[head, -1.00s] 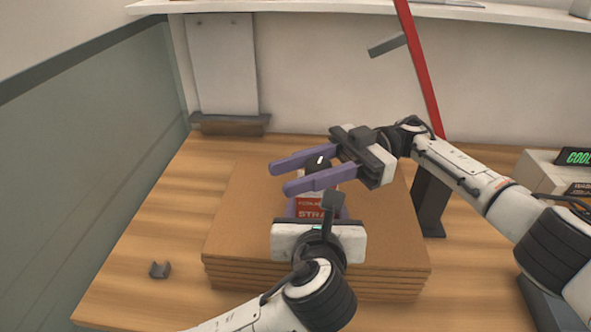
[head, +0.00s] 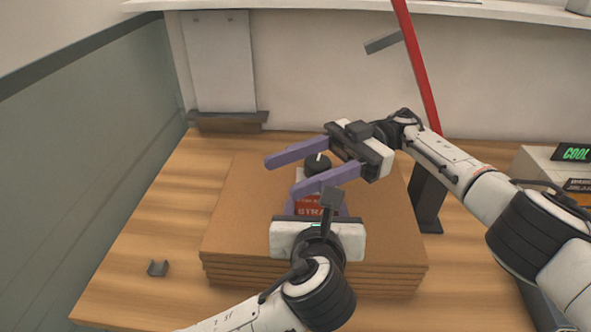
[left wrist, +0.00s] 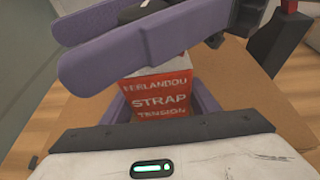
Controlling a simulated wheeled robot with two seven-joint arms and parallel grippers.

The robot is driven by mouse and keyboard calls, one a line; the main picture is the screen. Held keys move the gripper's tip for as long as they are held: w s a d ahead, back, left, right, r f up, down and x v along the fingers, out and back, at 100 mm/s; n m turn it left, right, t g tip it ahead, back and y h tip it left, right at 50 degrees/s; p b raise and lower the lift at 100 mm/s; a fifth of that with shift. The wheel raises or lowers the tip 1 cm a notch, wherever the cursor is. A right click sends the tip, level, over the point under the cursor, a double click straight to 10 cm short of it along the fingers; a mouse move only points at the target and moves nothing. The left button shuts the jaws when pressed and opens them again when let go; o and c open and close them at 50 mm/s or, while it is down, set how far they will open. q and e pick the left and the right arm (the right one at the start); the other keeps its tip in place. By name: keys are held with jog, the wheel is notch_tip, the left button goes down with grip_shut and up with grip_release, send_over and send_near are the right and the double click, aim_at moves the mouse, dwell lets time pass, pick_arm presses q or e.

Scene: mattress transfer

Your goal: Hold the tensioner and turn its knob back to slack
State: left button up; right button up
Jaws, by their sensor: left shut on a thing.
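The strap tensioner (head: 308,203) stands on the cardboard stack, with a red label reading STRAP; the label fills the middle of the left wrist view (left wrist: 158,98). Its round black knob (head: 318,164) on top has a white pointer mark. My left gripper (head: 316,207) is shut on the tensioner body, a finger on each side. My right gripper (head: 280,177) is open, its long purple fingers on either side of the knob with visible gaps. In the left wrist view those fingers (left wrist: 120,50) cross above the label and hide most of the knob.
The flat cardboard stack (head: 235,225) lies on the wooden table (head: 135,235). A small dark clip (head: 157,268) sits at left. A red bar (head: 418,70) leans behind my right arm. A box with a green COOL display (head: 574,153) stands at right.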

jog(key=shift+w+a+m+t+y, duration=0.1)
jog(key=shift+m+t+y, duration=0.35)
jog(key=shift+t, duration=0.25)
jog(key=w+d+r+m+t+y, duration=0.1)
jog(key=w+d+r+m+t, duration=0.1)
jog(key=d+m+t, duration=0.8)
jog(key=w+d+r+m+t+y, duration=0.2)
jog(key=d+m+t, duration=0.6)
jog(key=t, duration=0.4)
jog(key=w+d+f+m+t+h, duration=0.2)
jog(key=d+m+t+h, duration=0.1)
jog(key=d+m+h, duration=0.2)
jog(key=w+d+f+m+t+h, duration=0.2)
jog(key=d+m+h, duration=0.3)
jog(key=d, duration=0.4)
jog(key=shift+d+f+m+t, duration=0.35)
jog(key=shift+f+t, duration=0.2)
jog(key=shift+t, duration=0.25)
jog(key=shift+a+r, duration=0.1)
